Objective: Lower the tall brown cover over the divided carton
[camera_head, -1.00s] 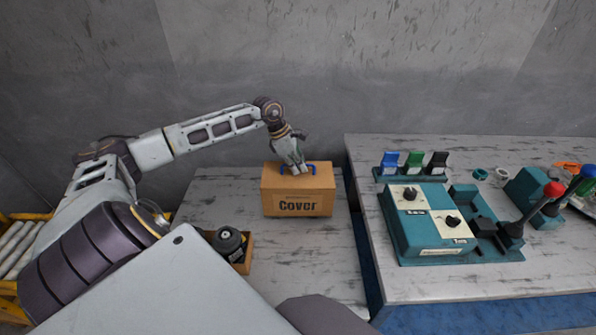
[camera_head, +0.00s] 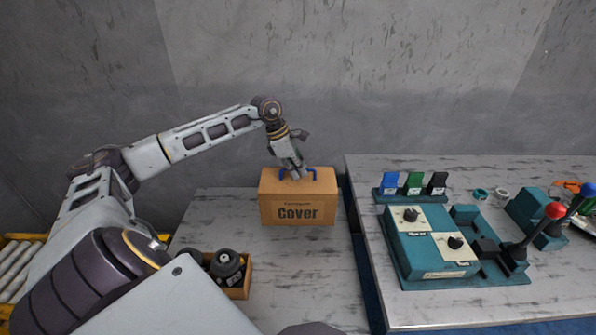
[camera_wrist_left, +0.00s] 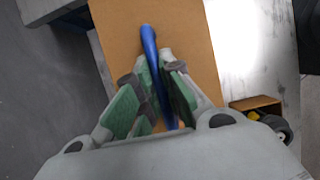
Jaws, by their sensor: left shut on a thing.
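The brown cover (camera_head: 297,212), a box marked "Cover" with a blue handle on top, stands upright at the back of the left table. My left gripper (camera_head: 297,174) is at its top and is shut on the blue handle (camera_wrist_left: 150,45), which passes between the fingers in the left wrist view. Whether the cover touches the table cannot be told. The open carton (camera_head: 240,283) stands at the front left of the cover, partly hidden by my arm. Dark round parts (camera_head: 226,264) sit in it. My right gripper is not in view.
The right table (camera_head: 400,307) holds a teal control panel (camera_head: 433,246), levers with red and blue knobs, and blue, green and black holders (camera_head: 414,184). A gap separates the two tables. The left table (camera_head: 300,270) is clear in front of the cover.

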